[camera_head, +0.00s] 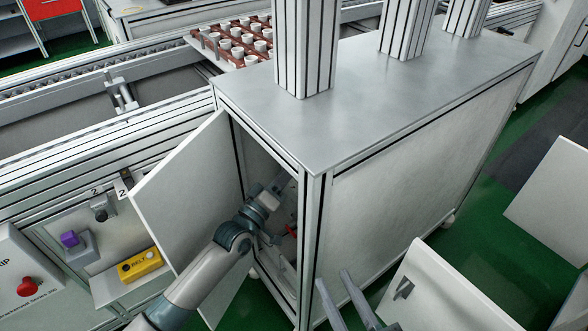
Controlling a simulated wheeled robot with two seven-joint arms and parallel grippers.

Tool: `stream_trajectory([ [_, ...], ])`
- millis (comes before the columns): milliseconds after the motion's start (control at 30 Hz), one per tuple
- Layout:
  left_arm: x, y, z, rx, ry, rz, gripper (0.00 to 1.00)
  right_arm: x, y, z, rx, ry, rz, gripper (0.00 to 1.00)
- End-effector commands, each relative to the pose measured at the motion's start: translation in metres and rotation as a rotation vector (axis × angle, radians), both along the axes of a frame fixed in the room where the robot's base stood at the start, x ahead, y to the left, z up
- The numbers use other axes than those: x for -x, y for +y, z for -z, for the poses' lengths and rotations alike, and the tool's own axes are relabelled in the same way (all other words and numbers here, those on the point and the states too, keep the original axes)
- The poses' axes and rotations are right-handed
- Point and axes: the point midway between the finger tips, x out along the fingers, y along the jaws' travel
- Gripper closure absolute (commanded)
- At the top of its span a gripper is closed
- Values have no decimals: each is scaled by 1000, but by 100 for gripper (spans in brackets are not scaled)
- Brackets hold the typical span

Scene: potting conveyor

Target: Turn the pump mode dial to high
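The pump mode dial cannot be made out for certain. A grey cabinet (420,160) stands in the middle with its left door (185,190) swung open. My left arm reaches in through the opening. My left gripper (281,214) is inside, partly hidden by the arm and the shadow, and its fingers are too unclear to judge. A small red part (291,231) shows inside beside it; whether they touch is unclear. My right gripper (334,279) is at the bottom, outside the cabinet, with its two fingers apart and nothing between them.
A black knob (101,214) is on the conveyor's side panel, near labels reading 2. A yellow BELT box (140,265), a purple-topped switch (70,239) and a red button (27,287) are at left. A white panel with a handle (450,291) stands at lower right.

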Motion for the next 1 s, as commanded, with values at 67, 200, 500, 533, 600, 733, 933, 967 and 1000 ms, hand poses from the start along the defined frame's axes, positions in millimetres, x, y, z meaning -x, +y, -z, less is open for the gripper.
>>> stream_trajectory([
  [67, 0, 0, 5, -19, -20, 1, 100, 2, 2, -10, -22, -66, 0, 69],
  [200, 0, 0, 5, -42, -51, 2, 100, 7, 4, -29, -55, -163, 2, 69],
  [500, 0, 1, 4, -65, -83, 1, 100, 14, 5, -48, -88, -257, 4, 69],
  [533, 0, 0, 4, -66, -83, 1, 100, 14, 5, -48, -89, -260, 4, 69],
  [600, 0, 0, 3, -66, -85, 1, 100, 15, 5, -49, -91, -263, 5, 69],
  [733, 0, 0, 3, -66, -83, 1, 100, 15, 5, -50, -91, -263, 5, 69],
  [933, 0, 0, 3, -66, -83, 1, 64, 15, 5, -50, -90, -262, 5, 69],
  [967, 0, 0, 3, -66, -83, 1, 60, 15, 5, -50, -90, -262, 5, 69],
  [1000, 0, 0, 3, -65, -84, 1, 60, 15, 5, -50, -90, -262, 5, 69],
])
